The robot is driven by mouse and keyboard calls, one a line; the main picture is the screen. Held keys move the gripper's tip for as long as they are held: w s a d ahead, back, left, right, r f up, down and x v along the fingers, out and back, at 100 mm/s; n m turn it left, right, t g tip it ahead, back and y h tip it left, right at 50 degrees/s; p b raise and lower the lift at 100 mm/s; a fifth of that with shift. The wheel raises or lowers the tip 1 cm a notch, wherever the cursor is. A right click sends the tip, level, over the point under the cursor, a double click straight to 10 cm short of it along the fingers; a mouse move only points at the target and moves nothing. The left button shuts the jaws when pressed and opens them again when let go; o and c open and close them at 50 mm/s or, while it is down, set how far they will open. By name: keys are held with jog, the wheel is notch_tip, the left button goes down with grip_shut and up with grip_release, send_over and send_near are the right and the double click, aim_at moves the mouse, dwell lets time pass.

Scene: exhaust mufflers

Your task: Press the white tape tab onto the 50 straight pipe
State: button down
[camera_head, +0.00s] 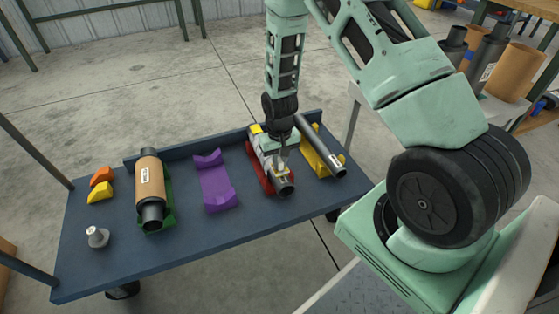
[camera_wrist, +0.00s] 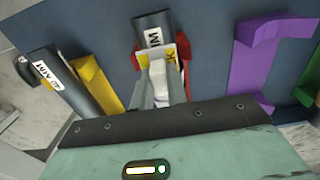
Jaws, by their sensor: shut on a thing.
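My gripper (camera_head: 281,160) is over the dark pipe (camera_head: 286,187) in the red cradle (camera_head: 265,176). In the wrist view, its fingers (camera_wrist: 158,82) are shut on a small white tab (camera_wrist: 157,68), with a yellow-and-white piece (camera_wrist: 171,52) at the tips. The tips overlap the pipe (camera_wrist: 152,19) just below its white label (camera_wrist: 153,37). The label shows "MM"; its number is hidden, so I cannot read the size. I cannot tell whether the tab touches the pipe.
Another dark pipe (camera_head: 318,140) lies in the yellow cradle (camera_head: 315,158) at right; its label seems to read 40 MM. An empty purple cradle (camera_head: 214,182) and a brown muffler (camera_head: 150,185) in a green cradle stand left. Orange and yellow wedges and a grey knob (camera_head: 97,237) sit far left.

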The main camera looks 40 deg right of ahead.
jog(key=shift+r+p, duration=2.35)
jog(key=shift+r, duration=0.3)
